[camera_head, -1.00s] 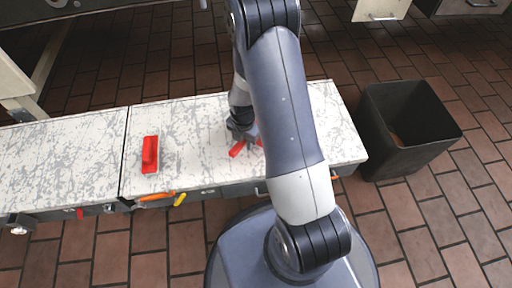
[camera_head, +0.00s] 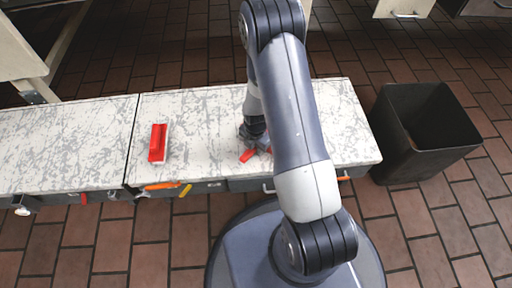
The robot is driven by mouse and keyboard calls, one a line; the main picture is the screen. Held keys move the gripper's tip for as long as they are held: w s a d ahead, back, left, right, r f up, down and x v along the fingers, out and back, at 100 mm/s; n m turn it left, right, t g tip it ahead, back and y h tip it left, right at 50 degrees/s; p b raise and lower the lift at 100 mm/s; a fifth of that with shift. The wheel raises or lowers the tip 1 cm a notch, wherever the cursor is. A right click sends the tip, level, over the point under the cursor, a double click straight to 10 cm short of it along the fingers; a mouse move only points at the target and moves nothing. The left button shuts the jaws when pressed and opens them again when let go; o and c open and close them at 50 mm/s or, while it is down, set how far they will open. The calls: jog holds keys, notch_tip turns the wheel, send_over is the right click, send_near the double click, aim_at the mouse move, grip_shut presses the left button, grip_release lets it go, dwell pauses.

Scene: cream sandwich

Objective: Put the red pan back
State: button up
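A red piece (camera_head: 248,155) lies on or just above the marbled white counter (camera_head: 205,125), beside and partly under my gripper (camera_head: 260,148). Most of its shape is hidden by my gripper and arm, so I cannot tell whether it is the red pan. My gripper points down at the counter. Its fingers are too small and covered to show whether they are open or shut on the red piece. A second red thing (camera_head: 158,143), oblong with a raised ridge and a pale edge, lies on the counter to the left, clear of my gripper.
An open black bin (camera_head: 425,130) stands on the brick floor just right of the counter. Orange (camera_head: 163,186) and yellow (camera_head: 185,190) items show along the counter's front edge. The counter is bare between the left red thing and my gripper. My arm hides part of its right side.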

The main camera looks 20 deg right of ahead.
jog(key=o, duration=0.4)
jog(key=shift+o, duration=0.2)
notch_tip(320, 180, up, 12)
jog(key=p, duration=0.5)
jog(key=shift+r, duration=0.2)
notch_tip(320, 180, down, 12)
jog(key=b, duration=0.5)
jog(key=shift+f, duration=0.2)
jog(key=shift+r+p, duration=0.9)
jog(key=shift+r, duration=1.15)
